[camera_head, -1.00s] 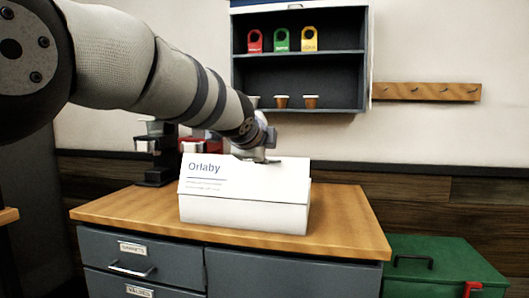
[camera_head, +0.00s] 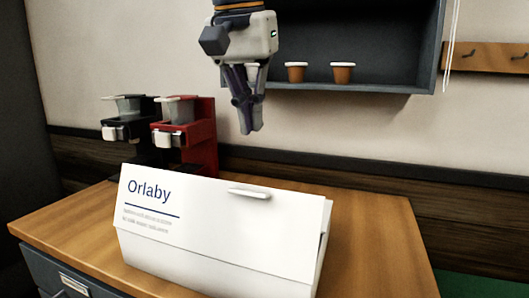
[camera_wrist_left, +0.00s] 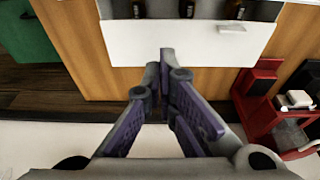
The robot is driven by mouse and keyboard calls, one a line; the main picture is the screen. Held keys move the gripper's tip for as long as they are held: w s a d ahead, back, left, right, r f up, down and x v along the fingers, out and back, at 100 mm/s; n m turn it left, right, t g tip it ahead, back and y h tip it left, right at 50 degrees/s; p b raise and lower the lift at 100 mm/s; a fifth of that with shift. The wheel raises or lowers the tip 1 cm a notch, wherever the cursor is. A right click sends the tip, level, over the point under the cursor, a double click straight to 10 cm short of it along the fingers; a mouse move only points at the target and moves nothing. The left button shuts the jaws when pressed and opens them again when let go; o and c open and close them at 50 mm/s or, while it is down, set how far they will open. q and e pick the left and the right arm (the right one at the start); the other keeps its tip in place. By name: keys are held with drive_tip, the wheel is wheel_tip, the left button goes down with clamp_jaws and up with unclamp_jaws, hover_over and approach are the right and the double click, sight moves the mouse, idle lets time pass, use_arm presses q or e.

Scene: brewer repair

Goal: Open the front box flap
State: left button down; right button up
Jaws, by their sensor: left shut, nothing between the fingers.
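The white box marked "Orlaby" (camera_head: 218,235) stands on the wooden counter. Its front flap (camera_head: 205,215) is a slanted white panel with a small white handle tab (camera_head: 249,192) near its upper edge. My left gripper (camera_head: 249,130) is above and behind the box, pointing down, shut and empty, apart from the flap. In the left wrist view the shut fingers (camera_wrist_left: 168,60) show in front of a white panel of the box (camera_wrist_left: 180,42), with the tab (camera_wrist_left: 231,29) to the right. My right gripper is not in view.
A red brewer (camera_head: 200,135) and a black brewer (camera_head: 125,130) stand behind the box at left. A dark wall shelf (camera_head: 360,50) with cups hangs at the back. The wooden counter (camera_head: 385,240) is bare right of the box. A green case (camera_wrist_left: 25,35) shows in the wrist view.

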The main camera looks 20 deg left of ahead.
use_arm(q)
wheel_tip(320, 180, down, 8)
drive_tip(key=s, duration=0.2)
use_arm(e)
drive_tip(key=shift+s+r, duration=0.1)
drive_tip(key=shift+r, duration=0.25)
use_arm(q)
drive_tip(key=shift+r, duration=0.1)
